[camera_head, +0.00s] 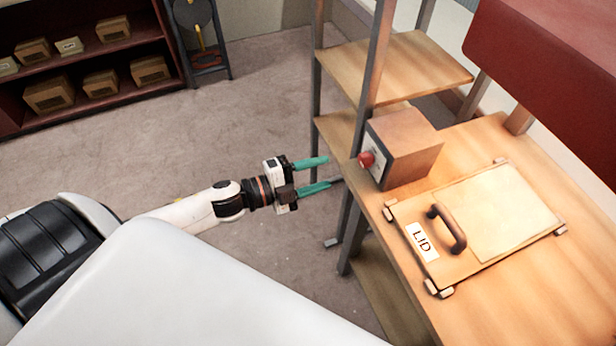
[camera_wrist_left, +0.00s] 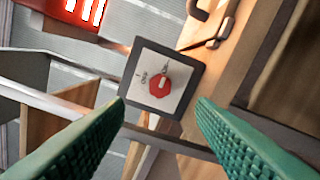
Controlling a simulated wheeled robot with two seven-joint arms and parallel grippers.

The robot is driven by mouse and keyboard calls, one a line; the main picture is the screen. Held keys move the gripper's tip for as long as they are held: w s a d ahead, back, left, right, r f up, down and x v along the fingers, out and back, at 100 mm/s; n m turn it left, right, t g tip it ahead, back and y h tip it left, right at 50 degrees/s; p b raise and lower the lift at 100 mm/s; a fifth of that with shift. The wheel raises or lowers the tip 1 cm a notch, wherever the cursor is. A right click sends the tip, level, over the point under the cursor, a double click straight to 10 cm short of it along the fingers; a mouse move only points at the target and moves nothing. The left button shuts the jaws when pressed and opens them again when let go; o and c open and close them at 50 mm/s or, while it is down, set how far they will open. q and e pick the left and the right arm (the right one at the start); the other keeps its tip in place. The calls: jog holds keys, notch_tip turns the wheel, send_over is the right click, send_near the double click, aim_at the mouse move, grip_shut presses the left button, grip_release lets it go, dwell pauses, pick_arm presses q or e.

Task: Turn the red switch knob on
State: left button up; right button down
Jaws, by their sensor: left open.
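The red switch knob (camera_head: 366,159) sits on the face of a brown box (camera_head: 408,141) at the left end of the wooden bench. In the left wrist view the knob (camera_wrist_left: 159,84) is at the centre of a pale plate (camera_wrist_left: 163,79) with a dark frame. A pale pointer line shows on the knob. My left gripper (camera_head: 322,173) is open and empty, just left of the knob and apart from it. Its green fingers (camera_wrist_left: 160,125) point towards the plate. My right gripper is not in view.
A board marked LID (camera_head: 468,229) with a brown handle (camera_head: 446,228) lies on the bench (camera_head: 519,276), right of the box. A dark red shelf (camera_head: 75,92) with cartons is at back left. Floor (camera_head: 262,100) is clear.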

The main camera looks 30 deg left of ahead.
pick_arm(q)
jog(key=shift+v, duration=1.05)
jog(key=a+f+n+g+y, duration=0.1)
jog(key=a+f+n+y, duration=0.35)
jog(key=f, duration=0.55)
jog(key=a+f+n+y, duration=0.3)
jog(key=a+f+n, duration=0.15)
jog(key=f, duration=0.55)
jog(key=s+a+f+n+g+y, duration=0.1)
jog(key=s+f+n+g+y, duration=0.15)
jog(key=s+f, duration=0.4)
jog(key=s+f+n+g+y, duration=0.1)
jog(key=s+f+n+g, duration=0.2)
jog(key=f, duration=0.7)
jog(key=s+d+f+n+g, duration=0.1)
jog(key=s+d+f+g, duration=0.1)
jog(key=s, duration=0.6)
jog(key=s+d+f+n+g, duration=0.2)
jog(key=s+d+f, duration=0.1)
jog(key=s+f, duration=0.3)
jog(key=s+d+f+n+g, duration=0.1)
jog(key=s+f, duration=0.4)
jog(key=s, duration=0.5)
jog(key=d+g, duration=0.1)
jog(key=d, duration=0.1)
jog(key=shift+s+d, duration=0.3)
jog(key=shift+d, duration=0.05)
